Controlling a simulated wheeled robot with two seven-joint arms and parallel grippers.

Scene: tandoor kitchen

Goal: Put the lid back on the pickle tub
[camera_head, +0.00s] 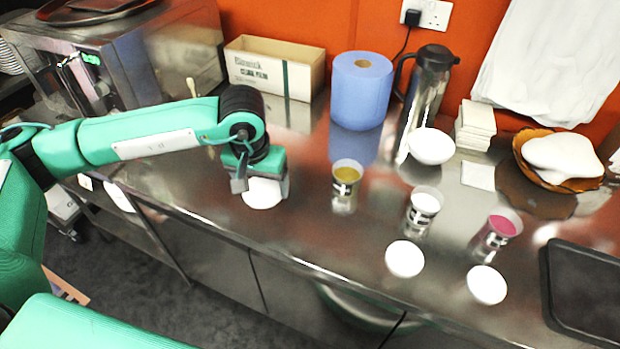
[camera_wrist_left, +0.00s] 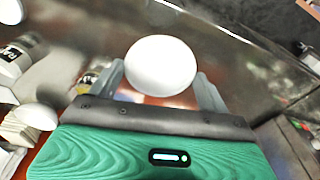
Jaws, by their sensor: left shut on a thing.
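My left gripper (camera_head: 262,187) is shut on a round white lid (camera_head: 262,196) at the counter's front left; whether the lid touches the steel is unclear. The left wrist view shows this lid (camera_wrist_left: 160,65) between the two fingers. Just right of it stands an open tub with yellow-olive contents (camera_head: 346,176). Further right stand an open tub with white contents (camera_head: 424,204) and one with pink contents (camera_head: 502,226). I cannot read which label says pickle. Two more white lids, one at the middle front (camera_head: 405,259) and one further right (camera_head: 487,285), lie flat. My right gripper is out of view.
Behind the tubs stand a cardboard box (camera_head: 262,70), a blue paper roll (camera_head: 361,92), a steel flask (camera_head: 428,85) and a white bowl (camera_head: 430,147). A napkin stack (camera_head: 475,122) and a bread basket (camera_head: 530,170) are at the back right. A black tray (camera_head: 585,290) lies at right.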

